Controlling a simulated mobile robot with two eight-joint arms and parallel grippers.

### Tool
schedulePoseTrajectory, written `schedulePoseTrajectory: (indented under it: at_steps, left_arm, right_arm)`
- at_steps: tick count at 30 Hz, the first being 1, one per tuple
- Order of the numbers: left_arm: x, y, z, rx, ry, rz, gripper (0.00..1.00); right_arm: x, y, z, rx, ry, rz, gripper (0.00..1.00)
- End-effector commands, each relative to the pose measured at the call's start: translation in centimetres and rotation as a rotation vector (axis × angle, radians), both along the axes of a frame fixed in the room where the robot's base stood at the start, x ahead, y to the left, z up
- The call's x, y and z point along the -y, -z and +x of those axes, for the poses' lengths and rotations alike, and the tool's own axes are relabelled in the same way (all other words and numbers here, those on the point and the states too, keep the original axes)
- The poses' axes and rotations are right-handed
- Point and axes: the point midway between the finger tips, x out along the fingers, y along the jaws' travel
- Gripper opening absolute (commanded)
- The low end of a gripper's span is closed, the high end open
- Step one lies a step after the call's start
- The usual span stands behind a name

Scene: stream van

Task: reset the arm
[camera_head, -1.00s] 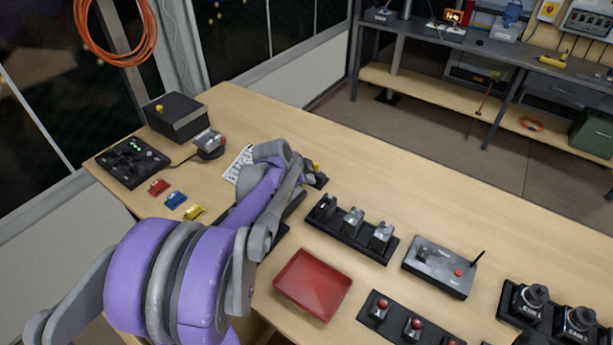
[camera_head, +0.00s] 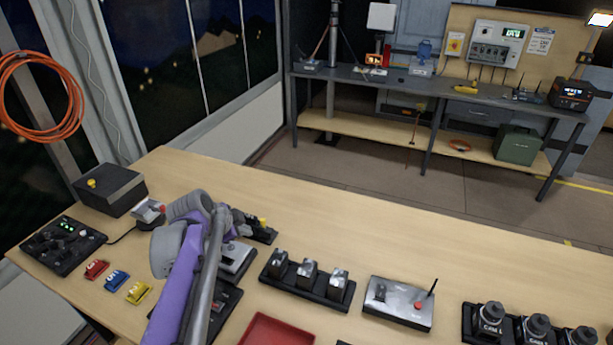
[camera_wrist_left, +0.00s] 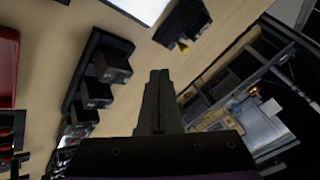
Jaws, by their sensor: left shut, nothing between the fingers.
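My left arm (camera_head: 182,285), purple and grey, reaches in from the bottom left over the wooden table (camera_head: 400,225) in the head view. Its gripper is largely hidden behind the arm there. In the left wrist view my left gripper (camera_wrist_left: 158,78) shows its dark fingers together, with nothing between them. A row of black-and-silver switches (camera_head: 307,279) stands to the right of the arm, and it also shows in the left wrist view (camera_wrist_left: 96,92). My right gripper is in neither view.
Red, blue and yellow blocks (camera_head: 117,280) and a black control panel (camera_head: 62,246) lie left of the arm. A red tray (camera_head: 275,332), a grey box with an antenna (camera_head: 400,303) and black knob units (camera_head: 536,328) lie right. The table's back middle is clear.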

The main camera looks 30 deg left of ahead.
Motion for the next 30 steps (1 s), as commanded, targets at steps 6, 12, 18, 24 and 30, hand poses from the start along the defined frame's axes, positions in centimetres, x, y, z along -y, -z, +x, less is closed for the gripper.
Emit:
schedulePoseTrajectory:
  at_steps: [6, 12, 18, 24, 30]
  left_arm:
    - [1.0, 0.1, -0.2, -0.006, -0.008, -0.013, 0.0]
    - [9.4, 1.5, -2.5, -0.061, -0.123, -0.136, 0.0]
    - [18.7, 4.4, -8.2, -0.121, -0.341, -0.286, 0.0]
    - [23.1, 7.0, -12.9, -0.131, -0.517, -0.384, 0.0]
    - [24.2, 8.0, -14.5, -0.125, -0.591, -0.424, 0.0]
  right_arm:
    - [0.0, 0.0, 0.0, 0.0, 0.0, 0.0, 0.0]
    - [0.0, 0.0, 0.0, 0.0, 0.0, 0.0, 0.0]
    - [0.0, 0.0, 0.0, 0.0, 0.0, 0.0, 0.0]
    - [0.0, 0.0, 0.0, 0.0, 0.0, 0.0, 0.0]
    - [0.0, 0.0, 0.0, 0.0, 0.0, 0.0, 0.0]
